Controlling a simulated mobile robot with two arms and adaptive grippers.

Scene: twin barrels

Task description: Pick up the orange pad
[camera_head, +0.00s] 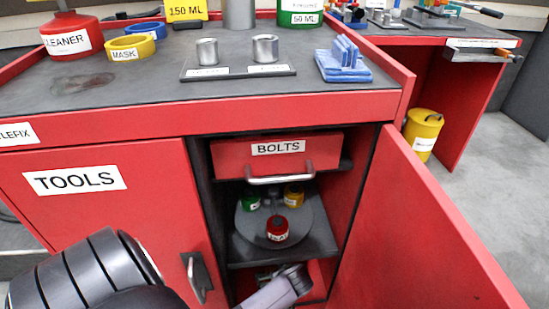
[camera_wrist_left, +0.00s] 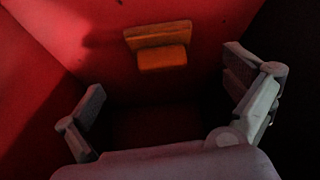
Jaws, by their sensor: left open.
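The orange pad (camera_wrist_left: 160,47) shows in the left wrist view, above the middle, against the red inside of the cabinet's lower compartment. It looks like a block with a thin plate behind its upper edge. My left gripper (camera_wrist_left: 165,75) is open and empty, with one finger on each side of the picture. The pad lies ahead of the fingers, roughly between them and apart from them. In the head view my left gripper (camera_head: 275,275) reaches into the dark compartment below the shelf. The pad is hidden there. My right gripper is not in view.
Above the gripper, a grey shelf (camera_head: 308,252) bears a round turntable with small red, green and yellow containers. A BOLTS drawer (camera_head: 275,160) is above it. The open red door (camera_head: 410,235) stands at right, the TOOLS door (camera_head: 110,205) at left. The compartment is narrow.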

